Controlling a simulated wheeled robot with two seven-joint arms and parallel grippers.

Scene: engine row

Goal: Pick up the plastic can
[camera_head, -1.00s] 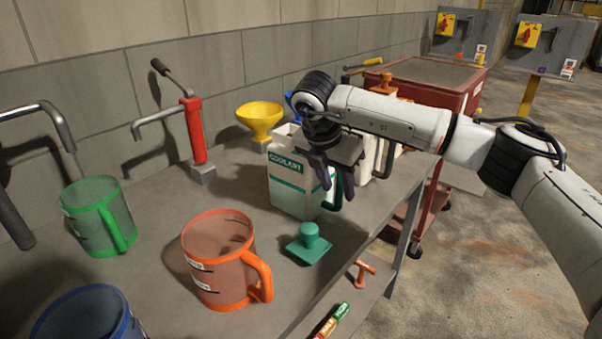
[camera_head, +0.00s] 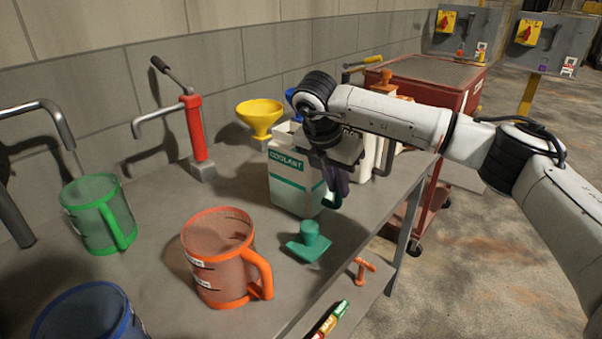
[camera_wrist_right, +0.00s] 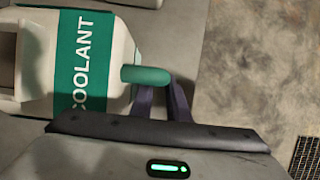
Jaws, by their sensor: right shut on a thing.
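The plastic can is a white coolant can (camera_head: 291,183) with a green label band, upright on the grey workbench in the head view. It also shows in the right wrist view (camera_wrist_right: 110,58), where its green handle (camera_wrist_right: 146,75) sits between the fingers. My right gripper (camera_head: 337,196) is shut on the green handle at the can's right side; in the wrist view its dark fingers (camera_wrist_right: 164,98) close around it. The can's back and top are partly hidden by my right arm. My left gripper is not in view.
A green stopper-shaped piece (camera_head: 309,243) lies just in front of the can. An orange jug (camera_head: 212,262), a green jug (camera_head: 92,218) and a blue jug (camera_head: 85,315) stand to the left. A yellow funnel (camera_head: 260,117) is behind. The workbench (camera_head: 165,225) has free room left of the can.

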